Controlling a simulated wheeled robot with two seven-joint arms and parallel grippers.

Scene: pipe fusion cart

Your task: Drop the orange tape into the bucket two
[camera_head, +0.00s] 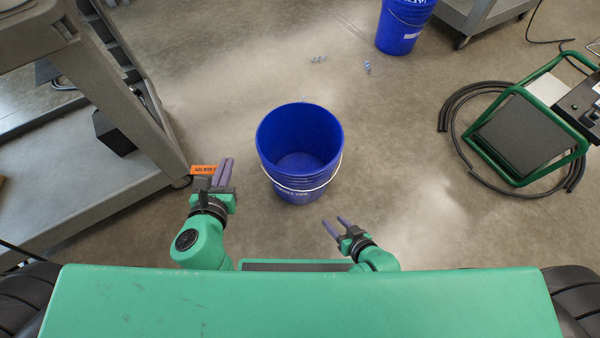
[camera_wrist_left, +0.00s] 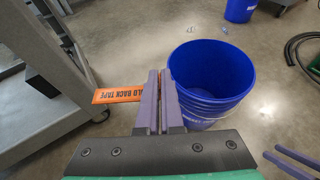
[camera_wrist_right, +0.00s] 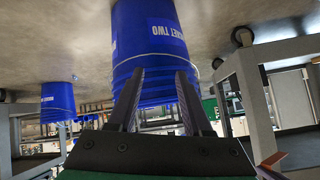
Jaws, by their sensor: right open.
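The blue bucket two (camera_head: 268,143) stands upright and open on the floor ahead of me, and its inside looks empty. It shows in the left wrist view (camera_wrist_left: 240,72), and in the right wrist view its label reads "bucket two" (camera_wrist_right: 150,50). My left gripper (camera_head: 223,172) is shut on the orange tape (camera_head: 203,170), left of the bucket and apart from its rim. In the left wrist view the flat tape (camera_wrist_left: 118,95) sticks out left from the closed fingers. My right gripper (camera_head: 337,228) is open and empty, near the bucket's lower right in the head view.
A grey cart (camera_head: 130,165) stands close on the left of my left gripper. A second blue bucket (camera_head: 403,25) stands farther back. A green-framed machine (camera_head: 525,130) and a coiled black hose (camera_head: 447,115) lie at the right. Small grey pieces (camera_head: 367,67) lie on the floor behind the bucket.

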